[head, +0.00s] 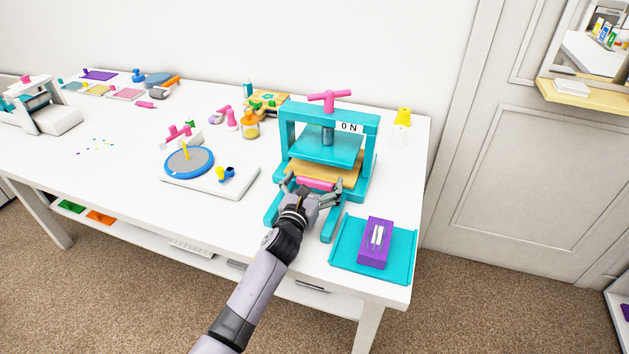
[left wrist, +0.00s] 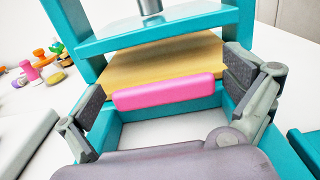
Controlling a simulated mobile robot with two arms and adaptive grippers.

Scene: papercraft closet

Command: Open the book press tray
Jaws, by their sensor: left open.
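The teal book press (head: 329,145) stands near the table's right end, with a pink handle on top. Its tray (head: 323,170) is a tan board with a pink bar handle (head: 315,184) on its front edge, lying under the teal press plate. My left gripper (head: 319,190) is open in front of the tray. In the left wrist view the pink bar (left wrist: 168,91) lies between the two spread fingers (left wrist: 165,95), with gaps on both sides. The tray board (left wrist: 165,65) shows behind the bar. My right gripper is not in view.
A teal mat (head: 345,262) with a purple block (head: 375,243) lies right of the press near the table's front edge. A white board with a blue disc (head: 189,160) is to the left. Two teal rails extend forward from the press.

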